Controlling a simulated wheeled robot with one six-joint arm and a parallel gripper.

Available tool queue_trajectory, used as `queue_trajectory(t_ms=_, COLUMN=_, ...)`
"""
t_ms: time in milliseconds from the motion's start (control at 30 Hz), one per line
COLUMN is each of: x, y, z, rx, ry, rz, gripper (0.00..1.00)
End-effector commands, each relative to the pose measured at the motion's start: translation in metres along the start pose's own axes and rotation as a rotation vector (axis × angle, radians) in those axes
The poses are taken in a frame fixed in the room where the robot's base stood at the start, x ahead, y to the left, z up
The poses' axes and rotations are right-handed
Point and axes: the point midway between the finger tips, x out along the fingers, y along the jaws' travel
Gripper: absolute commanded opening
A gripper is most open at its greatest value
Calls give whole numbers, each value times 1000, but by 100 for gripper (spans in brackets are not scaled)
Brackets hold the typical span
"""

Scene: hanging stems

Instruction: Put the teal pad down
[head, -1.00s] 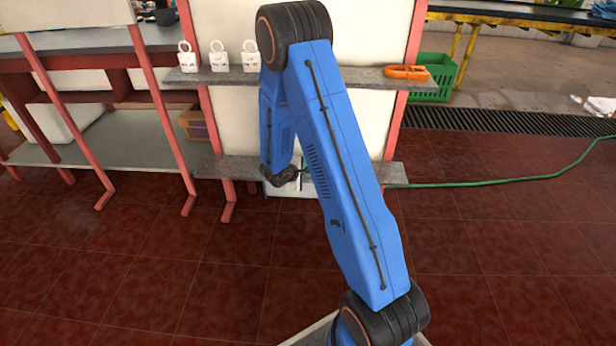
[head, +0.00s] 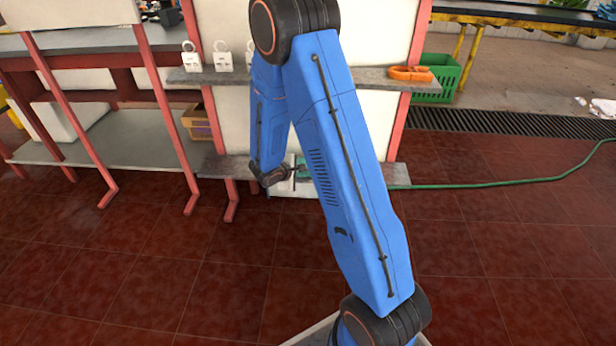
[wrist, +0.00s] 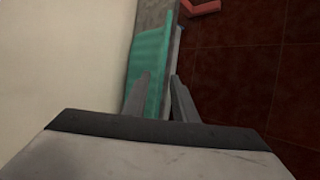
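The teal pad (wrist: 152,55) lies along the grey lower shelf in the wrist view, with the pale wall on one side and the red floor on the other. A small part of the pad (head: 302,168) shows in the head view beside my forearm; the rest is hidden behind my arm. My gripper (wrist: 160,84) has its two fingers apart, with a gap between the tips. One finger overlaps the pad in the picture and the other is near the shelf's outer edge. I cannot tell whether either finger touches the pad.
The lower shelf (head: 230,166) sits below an upper shelf (head: 370,79) that carries white padlocks (head: 223,60) and an orange clip (head: 410,73). A green hose (head: 500,184) runs off to the right. A green crate (head: 437,78) stands behind. The tiled floor in front is clear.

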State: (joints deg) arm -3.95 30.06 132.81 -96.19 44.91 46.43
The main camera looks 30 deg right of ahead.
Motion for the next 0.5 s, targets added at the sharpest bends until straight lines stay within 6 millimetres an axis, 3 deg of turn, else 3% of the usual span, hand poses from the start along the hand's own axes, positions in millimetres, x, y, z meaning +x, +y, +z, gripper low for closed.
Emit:
queue_trajectory(t_ms=200, x=-34, y=1, z=-1, rx=0, ry=2, rz=3, gripper=25)
queue_trajectory(t_ms=500, x=-55, y=7, z=8, rx=25, ry=-8, rz=-3, gripper=25)
